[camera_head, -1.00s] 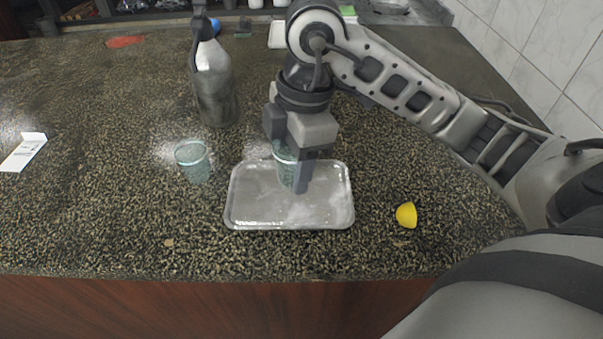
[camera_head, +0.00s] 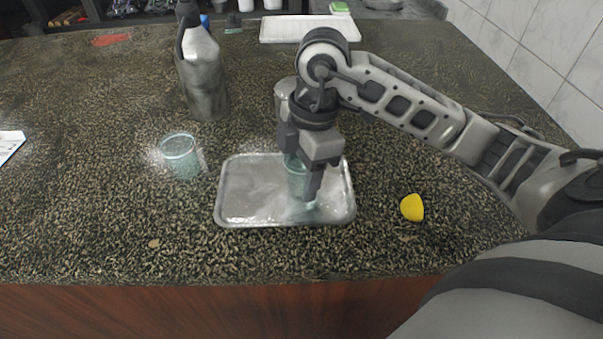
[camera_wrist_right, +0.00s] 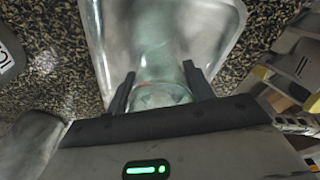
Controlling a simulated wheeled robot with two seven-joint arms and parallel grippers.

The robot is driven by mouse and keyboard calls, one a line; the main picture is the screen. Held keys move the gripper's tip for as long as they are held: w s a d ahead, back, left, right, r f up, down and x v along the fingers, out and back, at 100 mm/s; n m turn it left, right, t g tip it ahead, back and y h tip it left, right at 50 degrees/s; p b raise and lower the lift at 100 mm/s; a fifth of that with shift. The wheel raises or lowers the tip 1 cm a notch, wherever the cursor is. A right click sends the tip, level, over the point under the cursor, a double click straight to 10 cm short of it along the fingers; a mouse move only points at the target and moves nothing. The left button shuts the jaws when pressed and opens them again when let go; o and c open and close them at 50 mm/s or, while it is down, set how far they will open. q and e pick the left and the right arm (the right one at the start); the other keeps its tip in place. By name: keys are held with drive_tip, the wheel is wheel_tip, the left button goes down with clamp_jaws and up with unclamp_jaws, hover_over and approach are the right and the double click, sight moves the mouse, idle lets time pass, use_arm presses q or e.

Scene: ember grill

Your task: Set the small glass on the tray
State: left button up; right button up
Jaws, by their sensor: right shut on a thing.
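The silver tray (camera_head: 240,205) lies flat near the counter's front edge; it also shows in the right wrist view (camera_wrist_right: 205,25). My right gripper (camera_head: 303,185) is shut on a clear, bluish small glass (camera_head: 294,178), upright over the right half of the tray. In the right wrist view the glass (camera_wrist_right: 158,92) sits between the two fingers (camera_wrist_right: 158,85). I cannot tell whether its base touches the tray. Part of the glass is hidden behind a finger. A second clear glass (camera_head: 180,156) stands on the counter left of the tray. My left gripper is not in view.
A grey metal jug (camera_head: 203,80) stands behind the second glass. A yellow lemon piece (camera_head: 412,207) lies right of the tray. A white tray (camera_head: 290,30) lies at the back. The counter in front of the silver tray is clear.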

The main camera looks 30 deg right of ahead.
drive_tip(key=shift+f, duration=0.2)
drive_tip(key=o, duration=1.1)
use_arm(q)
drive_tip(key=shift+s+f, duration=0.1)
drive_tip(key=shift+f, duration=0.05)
use_arm(e)
drive_tip(key=shift+r, duration=0.25)
use_arm(q)
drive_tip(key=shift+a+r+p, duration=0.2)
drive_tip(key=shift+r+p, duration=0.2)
drive_tip(key=shift+p, duration=0.2)
use_arm(e)
wheel_tip(320, 180, up, 12)
drive_tip(key=d, duration=0.1)
drive_tip(key=shift+s+d, duration=0.15)
drive_tip(key=shift+d, duration=0.25)
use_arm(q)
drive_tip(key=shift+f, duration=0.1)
use_arm(e)
drive_tip(key=shift+f, duration=0.1)
